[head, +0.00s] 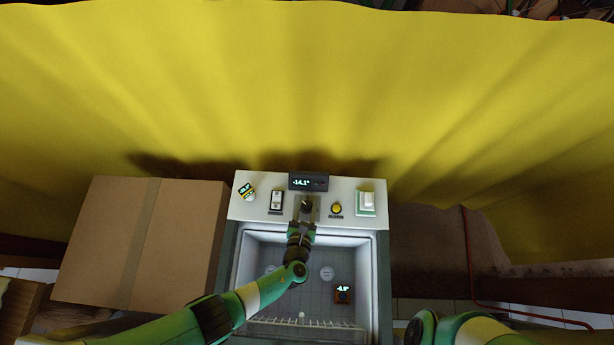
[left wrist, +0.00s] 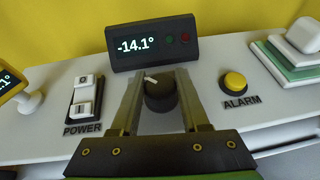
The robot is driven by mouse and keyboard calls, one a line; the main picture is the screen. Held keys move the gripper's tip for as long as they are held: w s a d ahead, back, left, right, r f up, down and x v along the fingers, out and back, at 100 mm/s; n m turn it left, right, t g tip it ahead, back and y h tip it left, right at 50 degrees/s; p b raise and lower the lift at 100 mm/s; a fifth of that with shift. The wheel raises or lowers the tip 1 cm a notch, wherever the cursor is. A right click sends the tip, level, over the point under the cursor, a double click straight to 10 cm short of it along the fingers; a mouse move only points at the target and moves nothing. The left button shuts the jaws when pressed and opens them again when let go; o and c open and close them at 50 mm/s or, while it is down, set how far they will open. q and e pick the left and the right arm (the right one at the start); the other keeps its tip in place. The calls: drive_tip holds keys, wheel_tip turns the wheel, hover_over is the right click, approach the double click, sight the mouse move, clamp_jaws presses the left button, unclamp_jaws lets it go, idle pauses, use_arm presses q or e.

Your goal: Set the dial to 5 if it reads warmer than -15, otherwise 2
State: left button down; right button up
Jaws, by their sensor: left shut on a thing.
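The dial (left wrist: 160,92) is a dark round knob with a pale pointer mark, on the white panel of a chest freezer. The pointer aims up and to the left in the left wrist view; I see no readable numbers around it. The display (head: 308,182) behind the dial reads -14.1° in green-white digits; it shows larger in the left wrist view (left wrist: 150,45). My left gripper (head: 305,212) reaches over the freezer and is shut on the dial, one finger on each side. My right gripper is out of view; part of my right arm shows at the lower right.
On the panel are a POWER rocker switch (head: 277,201), a yellow ALARM button (head: 336,208), a white and green block (head: 367,202) and a small tilted readout (head: 246,192). Another readout (head: 343,289) is inside the freezer. A cardboard box (head: 150,240) stands at left.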

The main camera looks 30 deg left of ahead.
use_arm(q)
drive_tip(key=shift+r, duration=0.1)
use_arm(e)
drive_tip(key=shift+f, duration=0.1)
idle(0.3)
use_arm(q)
drive_tip(key=shift+c, duration=2)
unclamp_jaws()
